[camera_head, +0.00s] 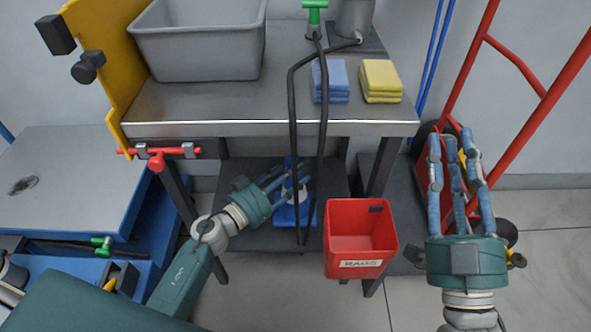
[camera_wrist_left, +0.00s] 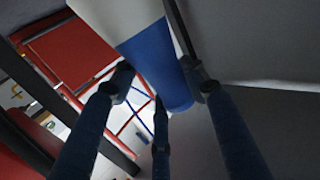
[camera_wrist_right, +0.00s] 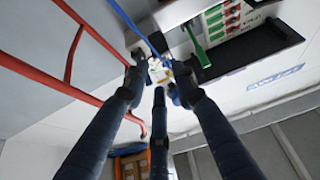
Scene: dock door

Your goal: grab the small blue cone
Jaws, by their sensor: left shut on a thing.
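The small blue cone (camera_head: 284,216) with a white band stands on the lower shelf of the workbench, partly hidden by fingers and a black hose. My left gripper (camera_head: 287,179) reaches in under the bench top from the left and is shut on the cone's upper part. In the left wrist view the blue and white cone (camera_wrist_left: 165,70) sits between the fingers (camera_wrist_left: 160,95). My right gripper (camera_head: 456,145) points up at the right, fingers apart and empty; it also shows in the right wrist view (camera_wrist_right: 160,85).
A red rags bin (camera_head: 361,266) hangs in front at the right. The black hose (camera_head: 293,120) loops down before the shelf. The bench top (camera_head: 200,105) is just above my left gripper. A red hand truck (camera_head: 520,130) stands near my right gripper.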

